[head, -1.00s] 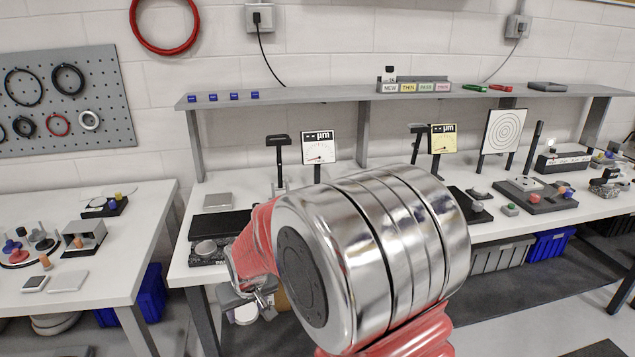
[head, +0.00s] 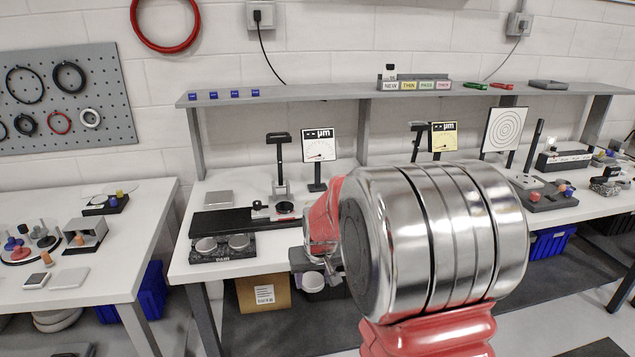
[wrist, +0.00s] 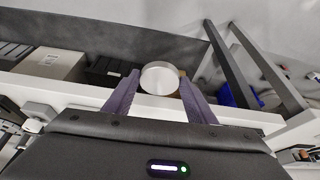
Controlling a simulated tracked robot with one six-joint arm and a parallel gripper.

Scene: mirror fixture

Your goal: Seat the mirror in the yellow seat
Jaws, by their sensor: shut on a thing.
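The mirror is a pale round disc (wrist: 159,77) between the purple fingers of my gripper (wrist: 158,82) in the wrist view. My gripper is shut on it. In the head view the mirror (head: 313,282) shows small below my gripper's dark body, in front of the bench's front edge and apart from the bench. A yellow-faced gauge (head: 443,138) stands at the back of the bench, with a dark stand beside it. I cannot make out a yellow seat; my large silver arm joint hides the bench in front of that gauge.
A black tray with two silver discs (head: 223,248) sits at the bench's front left, near a dark stand (head: 280,165) and a white-faced gauge (head: 319,147). A cardboard box (head: 263,294) is under the bench. A shelf (head: 330,93) runs above it.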

